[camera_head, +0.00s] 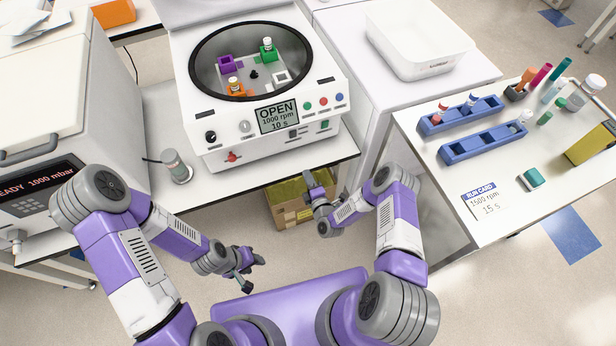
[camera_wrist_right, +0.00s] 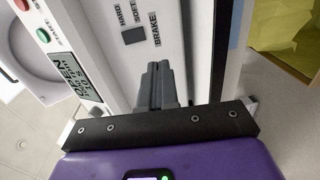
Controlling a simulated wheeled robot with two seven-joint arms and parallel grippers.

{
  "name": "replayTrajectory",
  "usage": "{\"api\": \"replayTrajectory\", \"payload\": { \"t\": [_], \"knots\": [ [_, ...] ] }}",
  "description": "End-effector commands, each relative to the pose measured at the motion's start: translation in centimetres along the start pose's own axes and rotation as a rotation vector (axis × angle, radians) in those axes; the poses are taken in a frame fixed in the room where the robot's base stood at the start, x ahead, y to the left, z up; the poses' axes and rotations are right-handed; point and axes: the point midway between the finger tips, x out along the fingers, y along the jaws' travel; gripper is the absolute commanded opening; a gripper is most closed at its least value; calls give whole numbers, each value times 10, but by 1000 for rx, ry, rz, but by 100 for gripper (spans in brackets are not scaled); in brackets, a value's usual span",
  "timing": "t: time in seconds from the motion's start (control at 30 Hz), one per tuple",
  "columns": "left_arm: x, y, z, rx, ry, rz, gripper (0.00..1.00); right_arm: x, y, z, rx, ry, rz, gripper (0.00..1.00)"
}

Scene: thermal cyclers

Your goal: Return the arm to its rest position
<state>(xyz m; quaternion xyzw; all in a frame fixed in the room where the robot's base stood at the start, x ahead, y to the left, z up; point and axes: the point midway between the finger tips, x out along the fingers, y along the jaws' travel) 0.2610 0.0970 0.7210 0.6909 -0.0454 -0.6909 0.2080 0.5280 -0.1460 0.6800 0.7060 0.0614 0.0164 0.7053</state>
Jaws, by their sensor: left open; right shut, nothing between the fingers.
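My right gripper (camera_head: 309,178) is in front of the centrifuge, above a cardboard box, with its arm bent in from the right. In the right wrist view its fingers (camera_wrist_right: 160,82) are shut together with nothing between them, in front of the panel with the brake switch (camera_wrist_right: 134,36). I cannot tell how near the panel they are. My left gripper (camera_head: 252,272) is open and empty, low over the floor in front of the benches. The white centrifuge (camera_head: 216,159) has its lid up, and its display (camera_head: 278,115) reads OPEN, 1000 rpm, 10 s.
The rotor holds purple (camera_head: 230,63), green (camera_head: 267,53), orange and white holders. A cardboard box (camera_head: 288,208) stands below the bench edge. The right table (camera_head: 450,176) bears blue racks (camera_head: 482,143), tubes and a run card (camera_head: 486,202).

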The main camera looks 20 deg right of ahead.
Motion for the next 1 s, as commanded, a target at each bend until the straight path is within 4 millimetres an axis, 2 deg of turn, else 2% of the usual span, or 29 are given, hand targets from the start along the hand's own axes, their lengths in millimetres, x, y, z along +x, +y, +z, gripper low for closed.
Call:
{"api": "replayTrajectory", "payload": {
  "t": [0.43, 0.57, 0.63, 0.77, 0.87, 1.0],
  "knots": [
    [0, 0, 0, 0, 0, 0, 43, 0, 0, -3, 41, 13, -27, 0],
    [0, 0, 0, 0, 0, 0, 43, -4, -3, -14, 217, 51, -144, 0],
    [0, 0, 0, 0, 0, 0, 43, -11, -6, -22, 364, 64, -251, 0],
    [0, 0, 0, 0, 0, 0, 43, -35, -12, -38, 666, 32, -482, 0],
    [0, 0, 0, 0, 0, 0, 43, -61, -15, -48, 890, -51, -660, 0],
    [0, 0, 0, 0, 0, 0, 43, -107, -13, -59, 1184, -247, -892, 0]
  ]
}}
